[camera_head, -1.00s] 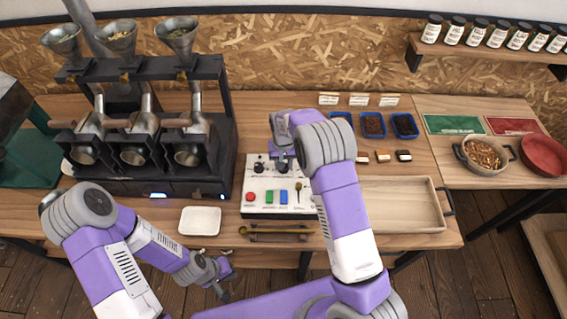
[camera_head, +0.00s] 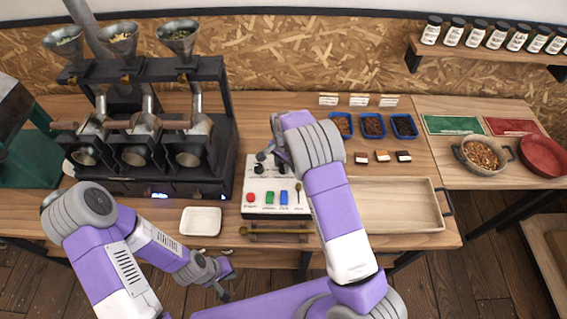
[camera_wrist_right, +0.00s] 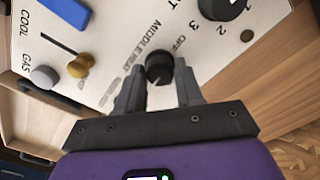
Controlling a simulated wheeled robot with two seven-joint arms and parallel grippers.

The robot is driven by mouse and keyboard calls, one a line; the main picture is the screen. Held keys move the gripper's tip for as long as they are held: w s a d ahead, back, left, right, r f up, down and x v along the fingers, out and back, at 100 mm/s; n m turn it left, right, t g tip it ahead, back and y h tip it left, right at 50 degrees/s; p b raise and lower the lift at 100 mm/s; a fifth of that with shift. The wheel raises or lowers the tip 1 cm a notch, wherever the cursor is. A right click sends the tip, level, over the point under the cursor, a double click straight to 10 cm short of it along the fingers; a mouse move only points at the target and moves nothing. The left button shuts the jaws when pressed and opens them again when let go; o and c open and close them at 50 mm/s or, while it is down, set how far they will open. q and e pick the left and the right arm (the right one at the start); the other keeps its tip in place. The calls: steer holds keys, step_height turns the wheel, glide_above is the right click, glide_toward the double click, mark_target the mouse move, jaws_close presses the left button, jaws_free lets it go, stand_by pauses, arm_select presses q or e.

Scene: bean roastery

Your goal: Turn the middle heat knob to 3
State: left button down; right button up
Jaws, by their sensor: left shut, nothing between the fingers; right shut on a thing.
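The white control panel (camera_head: 262,186) stands on the table right of the roaster, with black knobs above red, green and blue buttons. In the right wrist view the black knob (camera_wrist_right: 158,66) beside the "MIDDLE HEAT" print sits between the tips of my right gripper (camera_wrist_right: 158,84), which is shut on it. A light pointer line shows on the knob; I cannot tell which number it meets. Another black knob (camera_wrist_right: 222,6) is at the top edge, near the digits 2 and 3. In the head view my right gripper (camera_head: 274,152) partly covers the panel's top. My left gripper (camera_head: 221,288) is low, shut and empty.
The roaster (camera_head: 150,160) with three funnels stands left of the panel. A white dish (camera_head: 201,221) lies in front, and a brass-ended bar (camera_head: 275,230) runs along the panel's front. A wooden tray (camera_head: 390,222) is on the right, with blue bean trays (camera_head: 373,126) behind it.

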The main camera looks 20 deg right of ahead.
steer(key=shift+m, duration=0.5)
steer(key=o, duration=1)
step_height(320, 180, up, 8)
steer(key=shift+f+p, duration=0.2)
steer(key=shift+p, duration=0.1)
